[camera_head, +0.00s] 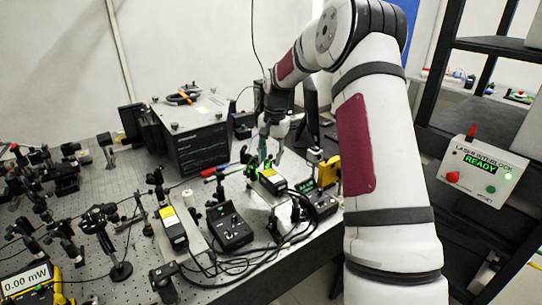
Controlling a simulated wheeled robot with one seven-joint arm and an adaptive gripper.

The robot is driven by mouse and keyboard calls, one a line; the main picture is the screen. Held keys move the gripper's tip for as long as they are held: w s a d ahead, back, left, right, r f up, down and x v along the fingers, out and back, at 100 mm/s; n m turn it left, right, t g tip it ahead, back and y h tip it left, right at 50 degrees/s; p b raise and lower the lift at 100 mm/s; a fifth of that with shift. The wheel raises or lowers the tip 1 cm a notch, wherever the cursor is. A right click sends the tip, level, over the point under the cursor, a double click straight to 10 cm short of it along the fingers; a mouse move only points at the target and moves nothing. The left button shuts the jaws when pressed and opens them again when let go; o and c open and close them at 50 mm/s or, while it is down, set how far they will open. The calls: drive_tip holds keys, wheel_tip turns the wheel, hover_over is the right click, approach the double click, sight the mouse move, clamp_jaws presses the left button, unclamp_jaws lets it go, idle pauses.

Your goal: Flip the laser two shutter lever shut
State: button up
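Two black laser boxes with yellow labels are on the optical bench. One laser (174,232) is at the left of the pair, and the other laser (271,182) is further right and back, with green near its front. I cannot read which is laser two, and I cannot make out a shutter lever on either. My gripper (271,153) points down just above and behind the right-hand laser. It is small and partly merged with the things behind it, so its opening and any contact are unclear.
Black controllers (230,229) and (319,203) stand beside the lasers, with loose cables in front. A large black instrument (200,150) is behind. Optics posts (117,262) crowd the left, by a meter (30,282) reading 0.00 mW. An interlock box (484,172) at right reads READY.

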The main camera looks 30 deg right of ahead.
clamp_jaws()
drive_tip(key=shift+a+h+b, duration=0.45)
drive_tip(key=shift+h, duration=0.25)
drive_tip(key=shift+a+h, duration=0.1)
drive_tip(key=shift+h, duration=0.2)
unclamp_jaws()
drive_tip(key=shift+r, duration=0.15)
wheel_tip(320, 180, up, 12)
drive_tip(key=s+a, duration=0.1)
drive_tip(key=shift+a, duration=0.3)
